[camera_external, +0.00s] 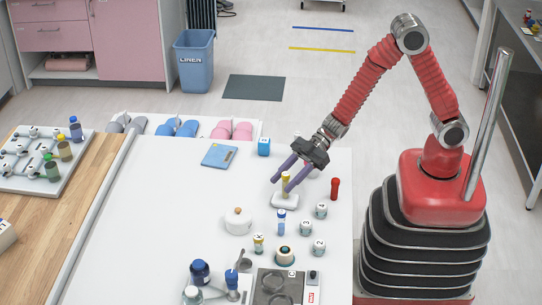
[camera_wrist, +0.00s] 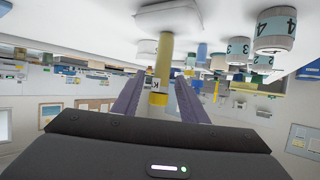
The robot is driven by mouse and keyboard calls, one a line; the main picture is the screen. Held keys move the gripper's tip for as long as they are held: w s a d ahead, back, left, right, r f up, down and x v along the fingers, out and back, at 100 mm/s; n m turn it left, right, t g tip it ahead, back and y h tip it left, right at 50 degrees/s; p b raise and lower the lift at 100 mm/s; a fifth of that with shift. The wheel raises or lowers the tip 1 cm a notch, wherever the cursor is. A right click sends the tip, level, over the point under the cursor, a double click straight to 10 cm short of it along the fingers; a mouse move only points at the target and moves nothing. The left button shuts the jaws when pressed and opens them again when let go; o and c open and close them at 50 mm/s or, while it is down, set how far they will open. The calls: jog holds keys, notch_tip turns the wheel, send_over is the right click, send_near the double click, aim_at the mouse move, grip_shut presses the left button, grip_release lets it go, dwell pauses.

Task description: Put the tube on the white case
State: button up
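A yellow tube (camera_external: 286,181) stands upright at the white case (camera_external: 281,201), a small flat block on the white table. In the wrist view, which is upside down, the tube (camera_wrist: 164,58) runs from the case (camera_wrist: 172,14) at the top down between the two purple fingers. Its end appears to rest on the case, though the contact is not clear. My gripper (camera_external: 282,183) is tilted down from the right, its fingers apart on either side of the tube. In the wrist view, gaps show between the tube and the fingers (camera_wrist: 160,78), so the gripper is open.
A red tube (camera_external: 334,189) stands just right of the case. Numbered jars (camera_external: 321,211) stand to the front right, and a white lidded pot (camera_external: 238,221) to the front left. A blue box (camera_external: 264,147) and blue pad (camera_external: 219,156) lie behind. The table's left part is clear.

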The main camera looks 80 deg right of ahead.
jog(key=shift+r, duration=0.15)
jog(key=shift+s+d+r, duration=0.3)
jog(key=shift+s+d, duration=0.1)
jog(key=shift+d, duration=0.1)
jog(key=v, duration=1)
jog(key=shift+s+d, duration=0.2)
jog(key=shift+s, duration=0.05)
